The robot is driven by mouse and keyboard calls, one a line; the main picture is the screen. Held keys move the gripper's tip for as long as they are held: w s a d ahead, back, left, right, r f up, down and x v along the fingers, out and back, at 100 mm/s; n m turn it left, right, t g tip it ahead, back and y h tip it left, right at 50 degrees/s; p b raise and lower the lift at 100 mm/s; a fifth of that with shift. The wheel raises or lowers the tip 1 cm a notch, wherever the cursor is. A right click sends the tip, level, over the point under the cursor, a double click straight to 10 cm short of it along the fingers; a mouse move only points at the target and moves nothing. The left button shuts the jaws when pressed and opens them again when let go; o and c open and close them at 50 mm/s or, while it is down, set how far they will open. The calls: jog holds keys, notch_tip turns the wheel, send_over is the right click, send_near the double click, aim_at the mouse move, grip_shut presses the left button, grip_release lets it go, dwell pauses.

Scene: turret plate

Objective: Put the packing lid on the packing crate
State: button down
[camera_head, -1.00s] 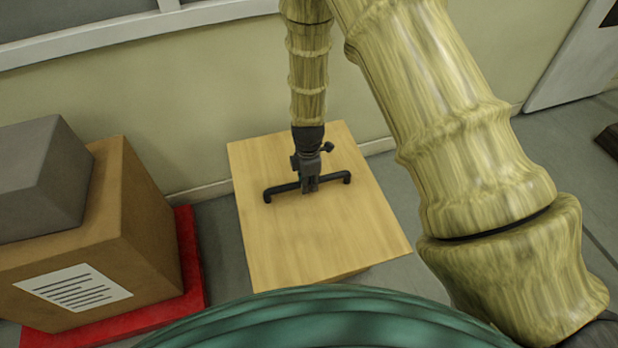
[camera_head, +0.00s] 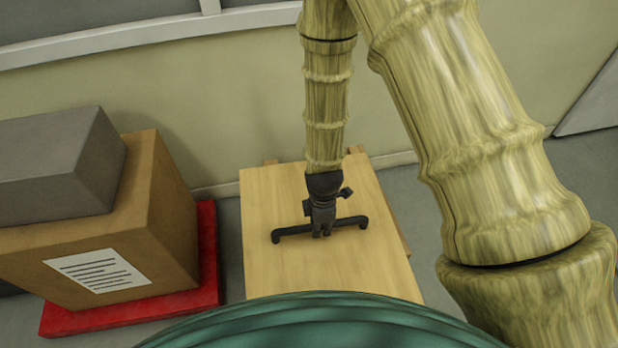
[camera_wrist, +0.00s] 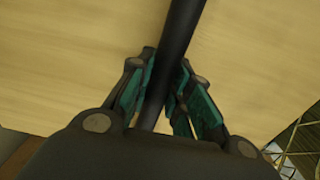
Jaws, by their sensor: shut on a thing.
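The packing lid (camera_head: 330,270) is a flat pale wooden board with a black bar handle (camera_head: 290,231) on top. My gripper (camera_head: 322,230) is shut on the middle of that handle, pointing down. In the wrist view, the teal finger pads (camera_wrist: 160,95) close on both sides of the black bar (camera_wrist: 178,40), with the lid's wood (camera_wrist: 70,60) behind. Wooden parts, apparently of the packing crate (camera_head: 403,236), show past the lid's right edge and behind its back edge. The lid hides the rest of the crate. I cannot tell whether they touch.
A cardboard box (camera_head: 165,230) with a white label stands on a red base (camera_head: 208,245) at left, with a grey block (camera_head: 60,165) on top. A narrow floor gap separates it from the lid. A wall (camera_head: 220,130) runs behind. My teal body hides the front.

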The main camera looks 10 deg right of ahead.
jog(key=w+d+r+m, duration=0.3)
jog(key=w+r+m, duration=0.2)
jog(key=r+m, duration=0.5)
jog(key=w+d+r+m, duration=0.2)
jog(key=w+r+m, duration=0.5)
jog(key=r, duration=0.5)
jog(key=s+r+p, duration=0.4)
jog(key=r+p, duration=0.1)
jog(key=p, duration=1.4)
jog(key=shift+s+m+p, duration=0.15)
jog(key=shift+m+p, duration=0.15)
jog(key=shift+m, duration=0.1)
jog(key=shift+s+d+r, duration=0.1)
